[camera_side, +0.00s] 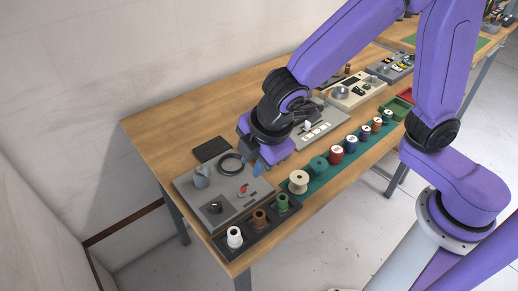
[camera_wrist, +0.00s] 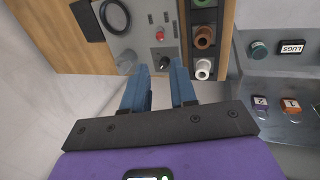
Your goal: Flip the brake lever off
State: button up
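The grey control panel (camera_side: 182,192) lies at the near left end of the bench; it also shows in the wrist view (camera_wrist: 145,48). It carries a small red control (camera_side: 243,189), red in the wrist view too (camera_wrist: 132,33), and a black knob (camera_side: 214,207), also in the wrist view (camera_wrist: 163,62). Which one is the brake lever I cannot tell for sure. My gripper (camera_side: 262,166) is above the panel's far right side in the side view. In the wrist view my gripper (camera_wrist: 160,73) has its blue fingers apart, with nothing between them.
A black ring (camera_side: 231,164) and a grey cylinder (camera_side: 201,178) are on the panel. A dark tray (camera_side: 262,233) with white, brown and green spools borders it. More spools stand on a green mat (camera_side: 318,180). A black pad (camera_side: 211,149) lies behind; bare wood (camera_side: 160,135) is free.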

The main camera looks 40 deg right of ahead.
jog(key=shift+v, duration=1.75)
jog(key=s+d+m+g, duration=0.3)
jog(key=s+d+m, duration=0.2)
jog(key=s+d, duration=1)
jog(key=d+f, duration=0.1)
jog(key=d, duration=0.4)
jog(key=shift+s+d+g, duration=0.15)
jog(key=shift+s+g, duration=0.15)
jog(key=shift+s, duration=0.1)
jog(key=shift+r, duration=0.1)
